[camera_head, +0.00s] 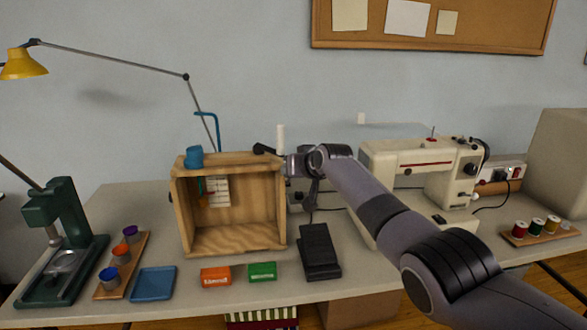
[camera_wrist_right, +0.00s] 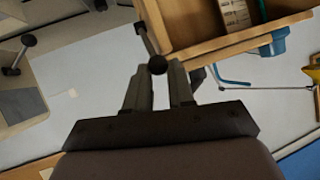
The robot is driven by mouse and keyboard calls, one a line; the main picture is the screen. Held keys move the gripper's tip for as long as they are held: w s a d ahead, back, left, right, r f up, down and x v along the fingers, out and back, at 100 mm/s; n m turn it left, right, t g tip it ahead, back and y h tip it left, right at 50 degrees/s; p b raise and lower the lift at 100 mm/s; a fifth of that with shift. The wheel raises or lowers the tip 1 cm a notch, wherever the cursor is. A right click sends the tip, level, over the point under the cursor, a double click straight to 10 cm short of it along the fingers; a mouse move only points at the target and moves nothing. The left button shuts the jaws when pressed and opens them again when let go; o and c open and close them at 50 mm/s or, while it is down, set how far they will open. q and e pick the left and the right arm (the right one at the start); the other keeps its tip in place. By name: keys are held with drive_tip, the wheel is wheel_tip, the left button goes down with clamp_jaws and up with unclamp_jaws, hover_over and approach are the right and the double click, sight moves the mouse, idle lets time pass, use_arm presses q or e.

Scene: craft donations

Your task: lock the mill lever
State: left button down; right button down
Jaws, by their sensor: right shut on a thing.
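The lever shows in the right wrist view as a thin grey rod ending in a round black knob (camera_wrist_right: 157,65). My right gripper (camera_wrist_right: 155,85) is shut on it, with the knob at the fingertips. In the head view my right gripper (camera_head: 287,163) is beside the upper right corner of the open wooden box (camera_head: 180,215). A short dark piece (camera_head: 264,149) shows just past it at the box's top edge; I cannot tell if it is the lever. The mill body is mostly hidden behind the box and my arm. My left gripper is in neither view.
A blue cup (camera_head: 194,157) stands on the box. A black pedal (camera_head: 319,250) lies in front of it and a sewing machine (camera_head: 410,165) stands to the right. A green press (camera_head: 67,225), a blue tray (camera_head: 153,284) and orange and green packets line the left and front.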

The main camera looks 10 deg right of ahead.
drive_tip(key=shift+w+d+r, duration=0.15)
drive_tip(key=shift+w+r, duration=0.05)
drive_tip(key=shift+r, duration=0.55)
drive_tip(key=c, duration=1.3)
unclamp_jaws()
drive_tip(key=shift+c, duration=0.2)
drive_tip(key=o, duration=0.4)
drive_tip(key=shift+w+f, duration=0.15)
drive_tip(key=shift+c, duration=0.2)
drive_tip(key=shift+f, duration=0.2)
drive_tip(key=shift+s, duration=0.2)
drive_tip(key=p+v, duration=0.1)
drive_tip(key=v, duration=0.5)
drive_tip(key=shift+s+r, duration=0.2)
drive_tip(key=shift+s, duration=0.15)
drive_tip(key=shift+d, duration=0.1)
